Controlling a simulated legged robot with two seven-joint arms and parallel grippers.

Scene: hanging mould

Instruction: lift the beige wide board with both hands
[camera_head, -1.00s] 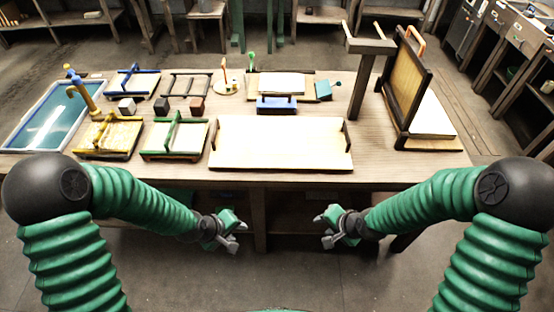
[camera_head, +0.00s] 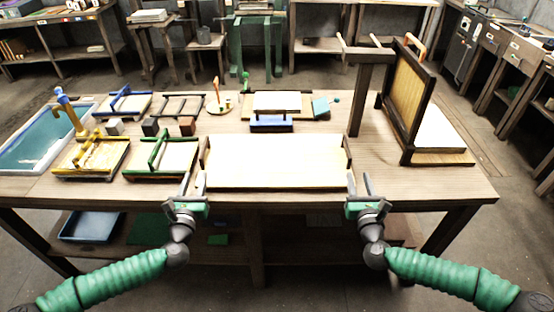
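The beige wide board (camera_head: 275,165) lies flat at the front middle of the workbench, with a dark upright strip at its left end and another at its right end. My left gripper (camera_head: 193,181) is at the board's front left corner, fingers pointing away from me and parted. My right gripper (camera_head: 360,181) is at the front right corner, its fingers also parted. Nothing shows between either pair of fingers. I cannot tell whether any finger touches the board.
A green-framed mould (camera_head: 163,157) and a yellow-framed mould (camera_head: 91,156) lie left of the board. A dark post (camera_head: 357,95) and a tilted framed screen (camera_head: 407,98) stand to the right. The bench front right is bare.

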